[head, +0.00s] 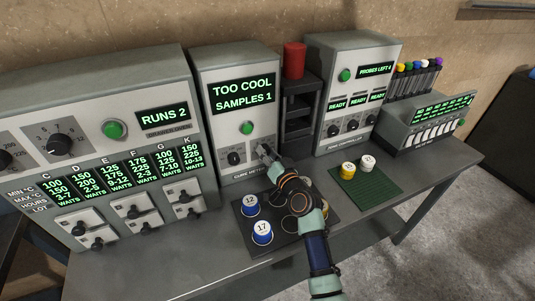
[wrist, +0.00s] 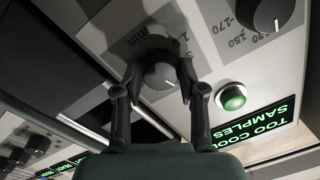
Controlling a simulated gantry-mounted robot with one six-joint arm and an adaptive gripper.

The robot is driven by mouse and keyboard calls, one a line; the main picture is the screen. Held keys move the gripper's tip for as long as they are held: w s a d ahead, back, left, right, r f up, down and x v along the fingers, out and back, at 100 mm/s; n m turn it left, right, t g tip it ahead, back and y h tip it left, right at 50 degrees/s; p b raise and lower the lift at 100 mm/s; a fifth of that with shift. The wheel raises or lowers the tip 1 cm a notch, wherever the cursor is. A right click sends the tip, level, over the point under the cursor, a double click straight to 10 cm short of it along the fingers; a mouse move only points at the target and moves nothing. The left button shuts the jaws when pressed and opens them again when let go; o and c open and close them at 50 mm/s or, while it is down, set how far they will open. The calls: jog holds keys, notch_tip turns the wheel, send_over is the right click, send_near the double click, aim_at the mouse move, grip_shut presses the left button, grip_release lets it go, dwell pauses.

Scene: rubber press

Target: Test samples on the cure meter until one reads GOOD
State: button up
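The cure meter (head: 208,75) stands mid-bench; its display (head: 244,94) reads TOO COOL, SAMPLES 1. Below are a green button (head: 247,128) and a temperature dial (head: 235,157), seen in the wrist view (wrist: 268,14). My gripper (wrist: 160,68) has its fingers on both sides of the minute dial (wrist: 158,76) and appears shut on it. In the head view my gripper (head: 266,153) hides that dial. Blue samples 12 (head: 250,200) and 17 (head: 262,228) sit on a black tray (head: 281,247), partly covered by my arm.
Left is a large cabinet (head: 90,100) with a RUNS 2 display and small drawers. Right of the meter are a dark rack (head: 299,123) with a red cylinder (head: 294,60), a controller (head: 345,60) reading PROBES LEFT 4, and a keyed unit (head: 430,120) below coloured-top tubes. The front bench edge is clear.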

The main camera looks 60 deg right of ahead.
jog(key=shift+f, duration=0.1)
jog(key=c, duration=0.6)
jog(key=shift+o, duration=0.2)
jog(key=n+b, duration=0.3)
jog(key=o, duration=1.1)
jog(key=shift+o, duration=0.2)
jog(key=v, duration=1.2)
jog(key=shift+r, duration=0.2)
